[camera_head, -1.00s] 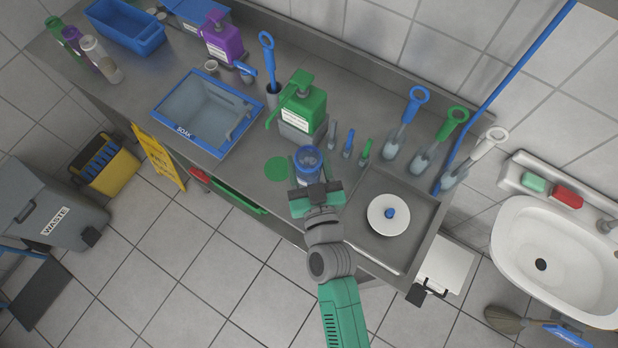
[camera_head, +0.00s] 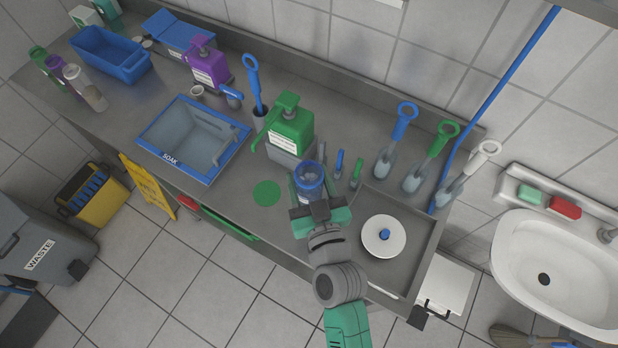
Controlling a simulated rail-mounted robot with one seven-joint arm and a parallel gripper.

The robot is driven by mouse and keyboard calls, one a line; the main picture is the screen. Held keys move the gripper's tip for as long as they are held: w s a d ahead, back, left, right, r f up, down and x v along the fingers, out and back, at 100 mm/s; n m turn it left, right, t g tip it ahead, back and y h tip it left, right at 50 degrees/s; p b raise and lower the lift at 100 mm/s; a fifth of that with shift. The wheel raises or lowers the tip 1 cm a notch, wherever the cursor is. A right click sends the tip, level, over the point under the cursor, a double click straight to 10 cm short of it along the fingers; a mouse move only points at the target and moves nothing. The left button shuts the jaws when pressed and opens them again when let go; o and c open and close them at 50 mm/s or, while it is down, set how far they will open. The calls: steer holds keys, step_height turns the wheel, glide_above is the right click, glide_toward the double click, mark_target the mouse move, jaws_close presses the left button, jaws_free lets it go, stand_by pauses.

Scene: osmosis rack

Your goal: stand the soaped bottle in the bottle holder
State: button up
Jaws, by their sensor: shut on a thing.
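My gripper (camera_head: 314,212) is shut on a blue, open-topped bottle (camera_head: 310,180). The bottle looks roughly upright, over the counter in front of the green soap dispenser (camera_head: 289,126). My gripper hides its lower part, and I cannot tell whether it touches the counter. A green disc (camera_head: 267,193) lies on the counter to its left. I cannot pick out the bottle holder with certainty.
Small brushes (camera_head: 355,174) stand close to the bottle's right. A blue-rimmed soak basin (camera_head: 195,135) is left. The counter around the green disc is clear.

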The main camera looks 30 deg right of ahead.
steer(key=shift+f, duration=0.1)
steer(key=shift+f+b, duration=0.2)
steer(key=shift+b, duration=0.2)
steer(key=shift+f, duration=0.1)
steer(key=shift+f+b, duration=0.75)
steer(key=shift+b, duration=0.2)
steer(key=shift+f, duration=0.1)
steer(key=shift+f+b, duration=0.95)
steer(key=shift+b, duration=0.15)
steer(key=shift+f, duration=0.1)
steer(key=shift+f+b, duration=2)
steer(key=shift+b, duration=0.2)
